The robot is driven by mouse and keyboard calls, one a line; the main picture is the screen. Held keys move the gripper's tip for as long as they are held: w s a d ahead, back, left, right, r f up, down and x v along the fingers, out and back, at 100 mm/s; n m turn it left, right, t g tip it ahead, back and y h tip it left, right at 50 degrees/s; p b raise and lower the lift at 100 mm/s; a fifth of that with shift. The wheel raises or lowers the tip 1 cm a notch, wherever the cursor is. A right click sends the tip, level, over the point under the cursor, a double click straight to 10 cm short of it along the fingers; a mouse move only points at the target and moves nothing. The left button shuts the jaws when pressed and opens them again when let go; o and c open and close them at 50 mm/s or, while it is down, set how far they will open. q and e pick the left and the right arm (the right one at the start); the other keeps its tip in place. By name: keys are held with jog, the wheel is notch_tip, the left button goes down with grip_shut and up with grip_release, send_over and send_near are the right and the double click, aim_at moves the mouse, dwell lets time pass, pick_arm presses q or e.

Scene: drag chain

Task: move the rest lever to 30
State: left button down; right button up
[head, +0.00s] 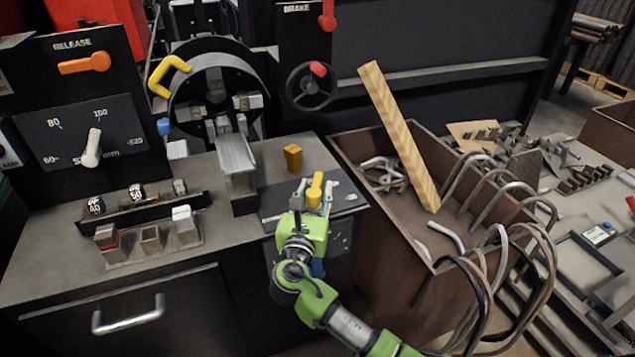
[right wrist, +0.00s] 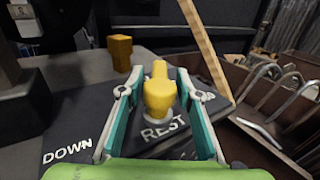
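The rest lever (right wrist: 158,92) is a yellow handle on a dark plate (right wrist: 75,135) lettered REST and DOWN. The REST lettering lies just below and right of it. In the head view the lever (head: 315,190) stands at the right end of the bench. My right gripper (right wrist: 158,78) has one finger on each side of the lever, with visible gaps, so it is open around it. In the head view the right gripper (head: 313,196) reaches over the plate from below. The scale marks are too small to read. My left gripper is not in view.
A metal channel (head: 237,155) is to the left. A brown bin (head: 385,240) with bent rods and a leaning wooden plank (head: 400,135) is close on the right.

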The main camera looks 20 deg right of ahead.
jog(key=v, duration=0.8)
jog(key=shift+s, duration=0.15)
